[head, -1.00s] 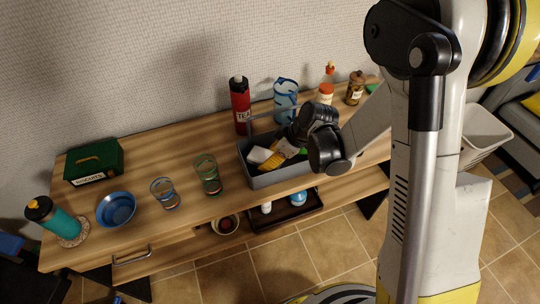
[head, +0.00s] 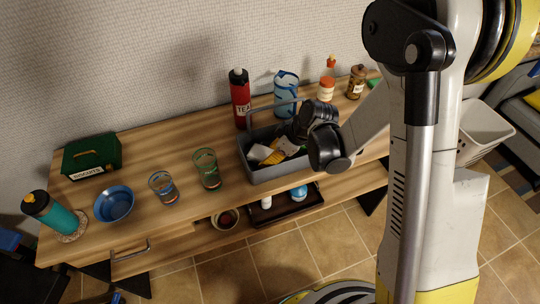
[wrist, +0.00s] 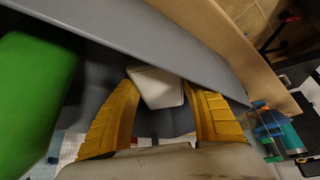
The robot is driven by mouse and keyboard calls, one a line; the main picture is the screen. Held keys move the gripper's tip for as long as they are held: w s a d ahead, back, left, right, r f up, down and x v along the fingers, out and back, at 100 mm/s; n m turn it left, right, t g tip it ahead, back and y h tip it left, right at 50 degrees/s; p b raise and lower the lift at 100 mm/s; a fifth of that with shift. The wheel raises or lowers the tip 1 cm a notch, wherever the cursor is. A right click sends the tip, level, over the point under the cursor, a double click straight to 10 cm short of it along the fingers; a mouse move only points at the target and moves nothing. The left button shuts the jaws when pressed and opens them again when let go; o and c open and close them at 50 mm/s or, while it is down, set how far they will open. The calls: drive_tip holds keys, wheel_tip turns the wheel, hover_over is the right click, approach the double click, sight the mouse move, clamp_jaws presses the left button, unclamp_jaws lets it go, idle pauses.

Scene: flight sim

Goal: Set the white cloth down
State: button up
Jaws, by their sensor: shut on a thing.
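My gripper (wrist: 158,88) has two yellow fingers, which also show in the head view (head: 276,156), low inside the grey caddy (head: 280,175). Between the fingertips is a pale, flat-faced piece that looks like the white cloth (wrist: 157,90); the fingers bear on its two sides. White also shows beside the fingers in the head view (head: 257,153). The caddy's grey wall (wrist: 180,45) runs close past the fingertips in the wrist view. My wrist hides part of the caddy's inside, and I cannot tell whether the cloth touches its floor.
A green object (wrist: 35,95) is left of the fingers. The caddy's handle (head: 275,105) arches close to my wrist. A red tea flask (head: 240,98) and a blue-patterned cup (head: 286,92) stand behind; two glasses (head: 206,168) (head: 163,188) stand left. Bare tabletop lies between flask and box.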

drive_tip(key=shift+f, duration=0.25)
drive_tip(key=o, duration=1.3)
drive_tip(key=v, duration=1.2)
drive_tip(key=shift+d, duration=0.1)
drive_tip(key=shift+r, duration=0.15)
drive_tip(key=s+d+r+m+t+h, duration=0.1)
drive_tip(key=s+d+r+m, duration=0.2)
drive_tip(key=s+m, duration=0.1)
drive_tip(key=s+d+r+m+t+h, duration=0.1)
drive_tip(key=s+d+r+m+h, duration=0.1)
drive_tip(key=s+d+r+m, duration=0.1)
drive_tip(key=s+d+r+m+t+h, duration=0.1)
drive_tip(key=s+d+r+m+t, duration=0.1)
drive_tip(key=s, duration=0.5)
drive_tip(key=shift+d+r+m+h, duration=0.2)
drive_tip(key=shift+r+m, duration=0.5)
drive_tip(key=shift+r, duration=0.1)
drive_tip(key=shift+d+r+m+h, duration=0.2)
drive_tip(key=shift+d+r+m, duration=0.05)
drive_tip(key=shift+r+m, duration=0.5)
